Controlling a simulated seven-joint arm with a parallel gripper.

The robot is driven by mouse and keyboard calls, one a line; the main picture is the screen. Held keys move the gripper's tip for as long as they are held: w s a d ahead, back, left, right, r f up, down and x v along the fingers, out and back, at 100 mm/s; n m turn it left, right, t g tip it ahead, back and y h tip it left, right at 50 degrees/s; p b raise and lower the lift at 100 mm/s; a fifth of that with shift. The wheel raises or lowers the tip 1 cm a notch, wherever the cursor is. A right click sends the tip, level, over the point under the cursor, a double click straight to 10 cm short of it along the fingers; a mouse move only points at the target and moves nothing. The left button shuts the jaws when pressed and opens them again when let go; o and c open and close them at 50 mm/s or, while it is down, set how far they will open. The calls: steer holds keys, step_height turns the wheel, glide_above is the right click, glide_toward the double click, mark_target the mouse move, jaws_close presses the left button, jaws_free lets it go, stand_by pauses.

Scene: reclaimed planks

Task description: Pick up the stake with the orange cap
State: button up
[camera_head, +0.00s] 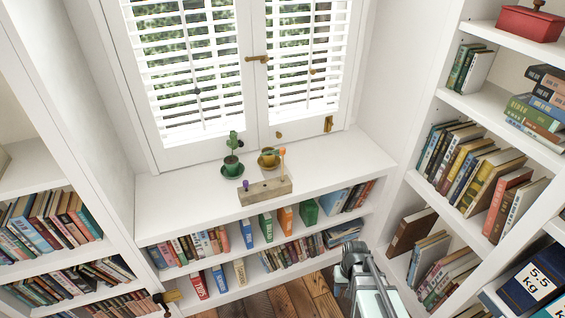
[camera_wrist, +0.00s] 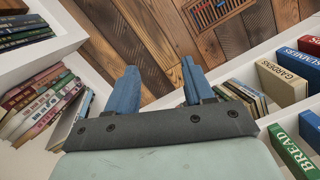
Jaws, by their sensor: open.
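A stake with an orange cap (camera_head: 282,152) stands upright at the right end of a wooden block (camera_head: 265,193) on the white window-seat shelf, in the head view. A shorter stake with a purple cap (camera_head: 245,185) stands at the block's left end. My gripper shows in the wrist view (camera_wrist: 157,72) with its two blue fingers apart and nothing between them. In the head view my arm is at the lower right, in front of and below the shelf, well apart from the stake. The wrist view shows neither stake nor block.
Bookcases (camera_head: 411,180) flank both sides. The shelf top (camera_head: 330,165) is clear right of the block. A floor vent (camera_wrist: 215,10) shows below.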

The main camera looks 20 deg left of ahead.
steer(key=w+a+r+n+t, duration=0.1)
steer(key=w+a+r+t, duration=0.1)
steer(key=w+a+r, duration=0.7)
step_height(320, 180, up, 36)
steer(key=n, duration=0.7)
glide_above(282, 154)
steer(key=w, duration=0.1)
steer(key=shift+g+y, duration=0.3)
steer(key=shift+g, duration=0.1)
steer(key=f, duration=0.8)
steer(key=shift+w+a+f, duration=0.15)
steer(key=shift+a, duration=0.2)
steer(key=shift+d+f, duration=0.2)
steer(key=shift+f, duration=2.35)
